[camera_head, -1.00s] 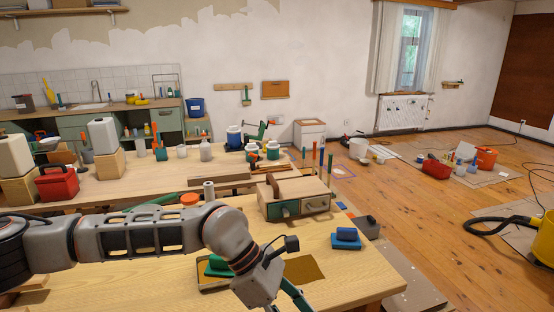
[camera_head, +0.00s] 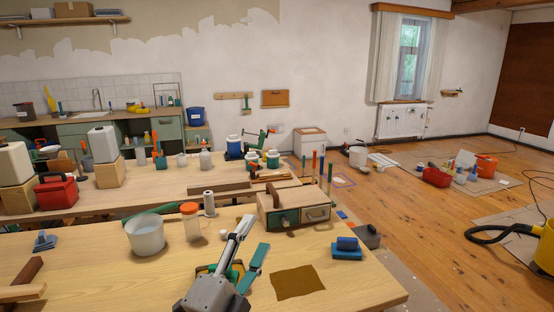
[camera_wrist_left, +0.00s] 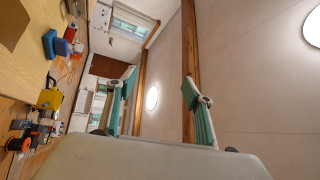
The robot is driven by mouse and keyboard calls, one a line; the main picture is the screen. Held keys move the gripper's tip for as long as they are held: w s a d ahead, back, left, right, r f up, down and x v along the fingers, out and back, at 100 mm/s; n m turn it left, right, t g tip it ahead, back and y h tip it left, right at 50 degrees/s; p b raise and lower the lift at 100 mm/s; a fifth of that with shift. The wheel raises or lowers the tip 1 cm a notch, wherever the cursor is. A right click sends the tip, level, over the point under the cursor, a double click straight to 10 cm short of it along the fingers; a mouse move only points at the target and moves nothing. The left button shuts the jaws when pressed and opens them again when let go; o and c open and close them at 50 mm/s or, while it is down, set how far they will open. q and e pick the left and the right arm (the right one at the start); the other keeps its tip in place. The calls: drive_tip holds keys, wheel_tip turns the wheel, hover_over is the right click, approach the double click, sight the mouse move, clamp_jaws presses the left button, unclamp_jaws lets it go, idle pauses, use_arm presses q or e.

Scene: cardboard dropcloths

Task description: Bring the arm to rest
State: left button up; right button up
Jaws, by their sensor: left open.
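My left gripper (camera_head: 253,234) is in the lower middle of the head view, above the near wooden table (camera_head: 100,280). Its fingers point up and away, spread apart, with nothing between them. In the left wrist view the two teal-lined fingers (camera_wrist_left: 160,87) stand apart against the ceiling and a wooden beam. The gripper partly hides a green-handled tool (camera_head: 207,269) on the table behind it. The right gripper is not in view.
On the near table are a white bucket (camera_head: 146,236), an orange-lidded jar (camera_head: 190,222), a wooden drawer box (camera_head: 293,207), a blue block (camera_head: 346,250) and a brown sheet (camera_head: 298,283). Wood pieces (camera_head: 22,282) lie at the left.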

use_arm(q)
drive_tip(key=s+a+f+n+g+y, duration=0.2)
drive_tip(key=a+f+n+y, duration=0.2)
drive_tip(key=a+f, duration=0.45)
drive_tip(key=s+a+f+n+g+y, duration=0.25)
drive_tip(key=a+f+n+y, duration=0.25)
drive_tip(key=a+f, duration=0.35)
drive_tip(key=s+a+f+n+g+y, duration=0.4)
drive_tip(key=s+a+f+g, duration=0.4)
drive_tip(key=s+a+f, duration=0.75)
drive_tip(key=d+f+n+t+h, duration=0.1)
drive_tip(key=d+f+h, duration=0.2)
drive_tip(key=d+f, duration=0.3)
drive_tip(key=d+f+n+t+h, duration=0.1)
drive_tip(key=d+f+h, duration=0.3)
drive_tip(key=d, duration=0.7)
wheel_tip(320, 180, down, 2)
drive_tip(key=shift+s+f+n+t+h, duration=0.15)
drive_tip(key=shift+n+t+h, duration=0.15)
drive_tip(key=shift+t, duration=0.45)
